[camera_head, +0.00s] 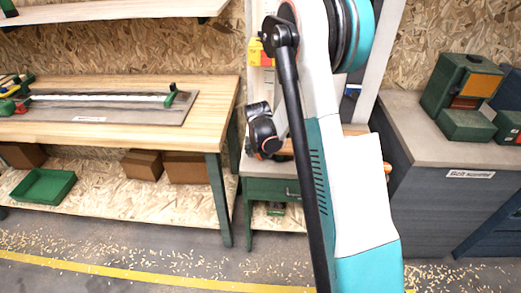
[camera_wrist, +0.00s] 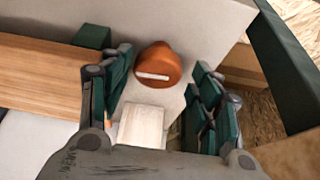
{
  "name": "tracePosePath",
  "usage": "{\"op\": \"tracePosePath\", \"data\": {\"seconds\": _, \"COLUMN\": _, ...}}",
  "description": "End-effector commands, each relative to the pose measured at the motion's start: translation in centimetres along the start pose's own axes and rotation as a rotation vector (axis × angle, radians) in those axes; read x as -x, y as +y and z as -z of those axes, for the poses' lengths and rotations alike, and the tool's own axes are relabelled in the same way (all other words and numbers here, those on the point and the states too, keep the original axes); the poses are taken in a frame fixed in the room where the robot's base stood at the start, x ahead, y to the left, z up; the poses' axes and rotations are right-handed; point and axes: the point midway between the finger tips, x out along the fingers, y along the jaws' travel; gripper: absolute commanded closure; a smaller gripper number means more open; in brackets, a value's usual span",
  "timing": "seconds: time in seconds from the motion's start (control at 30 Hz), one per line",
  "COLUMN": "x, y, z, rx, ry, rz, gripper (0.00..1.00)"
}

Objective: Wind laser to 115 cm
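An orange-brown round knob (camera_wrist: 158,66) with a white bar across its face shows in the wrist view, ahead of and between my fingers. My gripper (camera_wrist: 164,90) is open, with one dark green finger on each side of the knob. Gaps show on both sides, and I see no grip on it. In the head view a pale upright post (camera_head: 262,92) with a yellow and red label (camera_head: 261,53) stands behind my arm. My arm hides much of the post and my gripper there. I cannot make out the laser or read any height.
A wooden workbench (camera_head: 120,88) at left bears a long flat board with a metal rail. A green tray (camera_head: 43,187) and brown boxes sit on its lower shelf. A grey counter (camera_head: 415,115) at right carries green boxes (camera_head: 462,90). The floor in front is clear except for shavings.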

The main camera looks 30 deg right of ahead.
Motion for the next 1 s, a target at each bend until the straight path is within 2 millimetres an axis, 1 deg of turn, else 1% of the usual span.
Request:
{"op": "tracePosePath", "data": {"seconds": 0.33, "x": 0.1, "y": 0.3, "z": 0.0, "rx": -0.002, "ry": -0.001, "rz": -0.004, "gripper": 0.38}}
{"op": "tracePosePath", "data": {"seconds": 0.47, "x": 0.8, "y": 0.3, "z": 0.0, "rx": -0.002, "ry": -0.001, "rz": -0.004, "gripper": 0.38}}
{"op": "tracePosePath", "data": {"seconds": 0.57, "x": 1.8, "y": 0.2, "z": 0.0, "rx": -0.001, "ry": -0.001, "rz": -0.004, "gripper": 0.38}}
{"op": "tracePosePath", "data": {"seconds": 0.8, "x": 5.1, "y": 0.1, "z": 0.0, "rx": 0.000, "ry": -0.001, "rz": -0.003, "gripper": 0.38}}
{"op": "tracePosePath", "data": {"seconds": 1.0, "x": 7.1, "y": 0.0, "z": 0.0, "rx": 0.000, "ry": -0.001, "rz": -0.002, "gripper": 0.38}}
